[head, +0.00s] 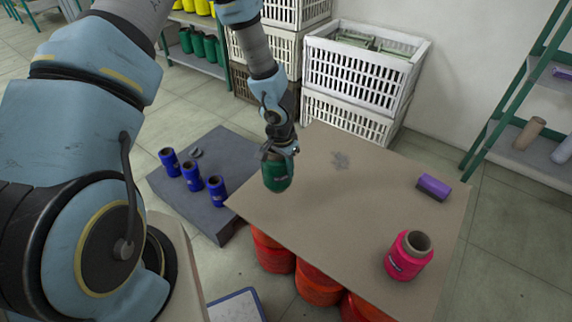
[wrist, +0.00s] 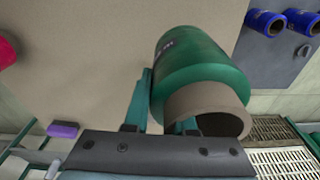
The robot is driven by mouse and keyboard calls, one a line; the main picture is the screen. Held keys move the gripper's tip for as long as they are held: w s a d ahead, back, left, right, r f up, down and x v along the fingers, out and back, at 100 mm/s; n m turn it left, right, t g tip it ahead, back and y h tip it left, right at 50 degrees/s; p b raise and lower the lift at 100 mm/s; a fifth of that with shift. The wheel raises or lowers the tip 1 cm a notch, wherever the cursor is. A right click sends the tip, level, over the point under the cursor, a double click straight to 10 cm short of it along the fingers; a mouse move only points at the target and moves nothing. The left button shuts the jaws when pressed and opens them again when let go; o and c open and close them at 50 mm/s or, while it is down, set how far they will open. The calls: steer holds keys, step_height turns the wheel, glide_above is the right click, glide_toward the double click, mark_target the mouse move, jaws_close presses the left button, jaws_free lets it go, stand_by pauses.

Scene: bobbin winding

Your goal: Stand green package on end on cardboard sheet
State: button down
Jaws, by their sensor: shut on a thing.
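The green package (head: 277,173) hangs roughly upright below my gripper (head: 281,149) in the head view. My gripper is shut on it at its upper end. In the wrist view the green package (wrist: 195,62) shows its bare grey-brown tube end towards the camera. One finger of my gripper (wrist: 163,108) lies along the outside of the package, the other by the tube's mouth. The cardboard sheet (head: 330,200) is a flat brown board; the package overlaps its left part in the head view. I cannot tell the exact gap beneath the package.
A pink package (head: 410,256) stands at the sheet's front right and a purple block (head: 434,187) lies farther back. Blue packages (head: 191,177) stand on a dark board left. The sheet's middle is free.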

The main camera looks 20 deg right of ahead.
mark_target(287, 182)
step_height(287, 182, down, 2)
steer(key=shift+f+b, duration=0.1)
steer(key=shift+b, duration=0.3)
steer(key=shift+r, duration=0.2)
steer(key=shift+b, duration=0.3)
steer(key=shift+f+b, duration=2.5)
steer(key=shift+b, duration=0.45)
steer(key=shift+r, duration=0.1)
steer(key=c, duration=0.7)
jaws_free()
